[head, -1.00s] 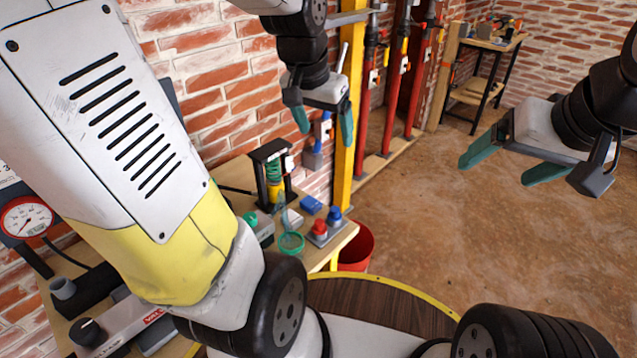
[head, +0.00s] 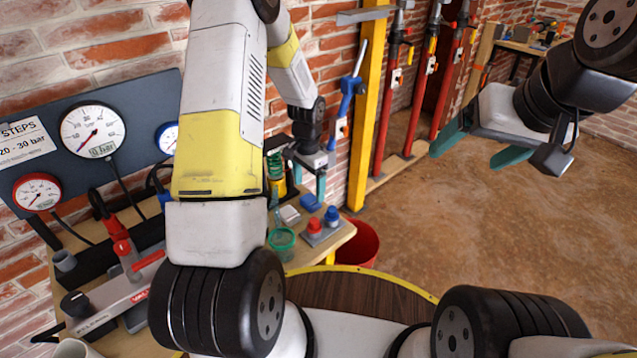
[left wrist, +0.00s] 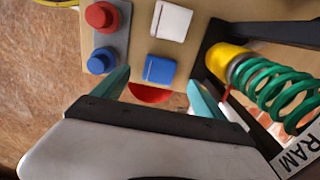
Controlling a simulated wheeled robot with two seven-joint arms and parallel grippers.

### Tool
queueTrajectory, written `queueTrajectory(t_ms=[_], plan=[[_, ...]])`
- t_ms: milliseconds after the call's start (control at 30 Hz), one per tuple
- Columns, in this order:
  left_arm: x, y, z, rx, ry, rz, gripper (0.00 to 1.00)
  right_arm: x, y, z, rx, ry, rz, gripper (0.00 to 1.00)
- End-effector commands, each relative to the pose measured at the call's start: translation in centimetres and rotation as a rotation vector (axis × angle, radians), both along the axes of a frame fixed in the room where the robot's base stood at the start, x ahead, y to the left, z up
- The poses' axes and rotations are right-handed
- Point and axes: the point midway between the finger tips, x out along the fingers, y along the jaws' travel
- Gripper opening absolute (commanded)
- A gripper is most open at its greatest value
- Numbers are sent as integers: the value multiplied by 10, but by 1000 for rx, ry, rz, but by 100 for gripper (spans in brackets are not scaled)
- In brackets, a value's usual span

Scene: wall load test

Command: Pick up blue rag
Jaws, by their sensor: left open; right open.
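The blue rag (head: 311,202) is a small folded blue pad lying on the wooden bench near its right end. It also shows in the left wrist view (left wrist: 160,70), just beyond and between the fingertips. My left gripper (head: 309,183) is open, pointing down above the rag, with its teal fingers apart. Nothing is between the fingers; whether they touch the rag I cannot tell. My right gripper (head: 478,148) is open and empty over the floor at the right, far from the rag.
Beside the rag are a white pad (left wrist: 171,21), a box with red and blue buttons (head: 323,230), a green round container (head: 282,243) and a green spring (left wrist: 271,88). A red bucket (head: 360,243) stands past the bench edge. A yellow post (head: 369,110) rises behind.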

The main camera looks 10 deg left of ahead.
Motion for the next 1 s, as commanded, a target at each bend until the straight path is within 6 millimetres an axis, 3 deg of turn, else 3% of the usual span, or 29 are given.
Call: queueTrajectory(t_ms=[400,700,1000], plan=[[3,-4,-54,0,1,1,82,0,0,0,0,0,0,84],[3,-4,-58,0,0,1,80,0,0,0,0,0,0,84],[3,-3,-57,0,0,1,21,0,0,0,0,0,0,84]])
